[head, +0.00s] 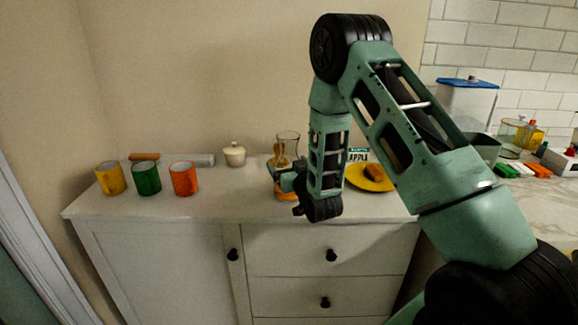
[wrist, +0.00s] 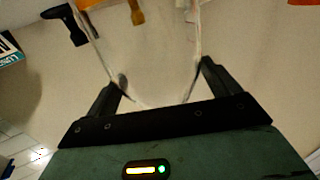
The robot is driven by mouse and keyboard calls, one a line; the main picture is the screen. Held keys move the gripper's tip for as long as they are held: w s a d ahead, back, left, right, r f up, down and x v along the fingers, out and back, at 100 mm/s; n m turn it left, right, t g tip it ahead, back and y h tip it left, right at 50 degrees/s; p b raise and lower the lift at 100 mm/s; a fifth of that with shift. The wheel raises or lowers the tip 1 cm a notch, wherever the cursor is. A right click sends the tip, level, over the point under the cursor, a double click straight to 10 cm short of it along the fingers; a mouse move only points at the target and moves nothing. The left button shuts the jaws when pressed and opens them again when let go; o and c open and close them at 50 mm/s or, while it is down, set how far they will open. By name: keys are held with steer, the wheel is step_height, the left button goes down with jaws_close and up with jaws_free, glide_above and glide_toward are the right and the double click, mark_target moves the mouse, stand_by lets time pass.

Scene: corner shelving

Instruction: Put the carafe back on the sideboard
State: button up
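The carafe (head: 288,139) is clear glass with a flared upper part. In the head view it rises above the sideboard (head: 225,205), behind my gripper (head: 284,178). My forearm and gripper hide much of its lower part, so I cannot tell whether its base touches the top. An orange patch shows just below the gripper. In the wrist view the clear glass (wrist: 160,75) fills the space between the fingers. The fingers (wrist: 160,82) stand apart, one at each side of the glass, and appear to be in contact with it.
Yellow (head: 110,178), green (head: 146,177) and orange (head: 184,178) cups stand at the sideboard's left. A lidded cream pot (head: 234,154) is left of the carafe. A yellow plate (head: 381,184) with a brown item and an APPLE box (head: 358,155) are at right.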

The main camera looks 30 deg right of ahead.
steer(key=shift+r, duration=0.2)
steer(key=p+v, duration=0.2)
steer(key=v, duration=1)
steer(key=shift+p, duration=0.35)
steer(key=s+a+r+n+g+y, duration=0.15)
steer(key=a+n+g+y, duration=0.4)
steer(key=a, duration=1.45)
steer(key=s+a+r+n+g, duration=0.1)
steer(key=s+g, duration=0.3)
steer(key=s, duration=0.4)
steer(key=s+a+r+n+g, duration=0.2)
steer(key=s+a+r+g, duration=0.1)
steer(key=s, duration=0.6)
steer(key=s+a+r+n+g+h, duration=0.1)
steer(key=s+a+r+g, duration=0.1)
steer(key=s+g, duration=0.3)
steer(key=s, duration=0.4)
steer(key=shift+a+r, duration=0.2)
steer(key=shift+r, duration=0.2)
